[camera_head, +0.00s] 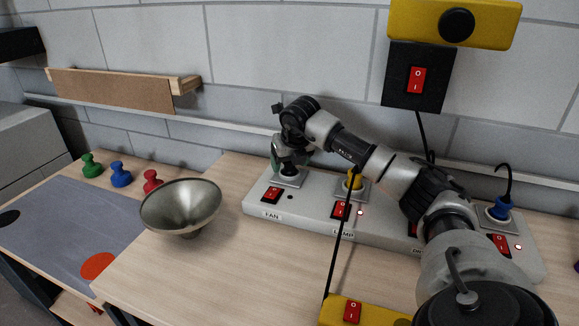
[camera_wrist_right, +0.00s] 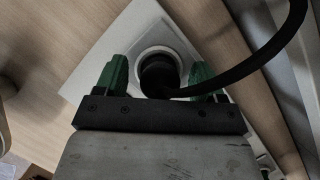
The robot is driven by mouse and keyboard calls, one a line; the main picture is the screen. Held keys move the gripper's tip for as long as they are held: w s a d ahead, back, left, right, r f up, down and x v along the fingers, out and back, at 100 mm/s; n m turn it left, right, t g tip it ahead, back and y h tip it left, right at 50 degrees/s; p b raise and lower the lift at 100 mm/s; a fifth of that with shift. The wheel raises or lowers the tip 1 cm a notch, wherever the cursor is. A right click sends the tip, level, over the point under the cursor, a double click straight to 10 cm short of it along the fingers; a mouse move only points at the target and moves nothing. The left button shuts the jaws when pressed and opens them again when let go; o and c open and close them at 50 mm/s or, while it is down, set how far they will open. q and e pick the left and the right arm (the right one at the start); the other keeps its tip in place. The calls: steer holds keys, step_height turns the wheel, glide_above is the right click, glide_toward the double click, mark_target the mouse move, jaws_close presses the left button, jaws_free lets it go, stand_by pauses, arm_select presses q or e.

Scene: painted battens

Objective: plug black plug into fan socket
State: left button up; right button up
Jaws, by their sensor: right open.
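The fan socket (camera_head: 291,180) is at the left end of the white power strip (camera_head: 258,208), above the FAN label. In the right wrist view the black plug (camera_wrist_right: 158,72) sits inside the round white ring of the socket (camera_wrist_right: 146,38). Its black cord curves off to the upper right. My right gripper (camera_head: 284,163) is over the fan socket and largely hides the plug in the head view. In the wrist view its green fingers (camera_wrist_right: 160,82) stand open on both sides of the plug, with gaps visible. My left gripper is not in view.
A metal bowl (camera_head: 181,206) stands left of the strip. A black cable (camera_head: 338,245) crosses the strip's front. Red, blue and green pegs stand further left.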

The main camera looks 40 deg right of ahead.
steer(key=c, duration=1.1)
steer(key=shift+o, duration=0.2)
steer(key=shift+r, duration=0.5)
steer(key=r, duration=0.2)
steer(key=s+r, duration=0.1)
steer(key=shift+d+r+b, duration=0.25)
steer(key=shift+r+b, duration=0.05)
steer(key=shift+b, duration=0.05)
steer(key=s+d+r+b, duration=0.2)
steer(key=s+r, duration=0.4)
steer(key=s, duration=0.4)
steer(key=shift+d+r, duration=0.2)
steer(key=shift+d, duration=0.3)
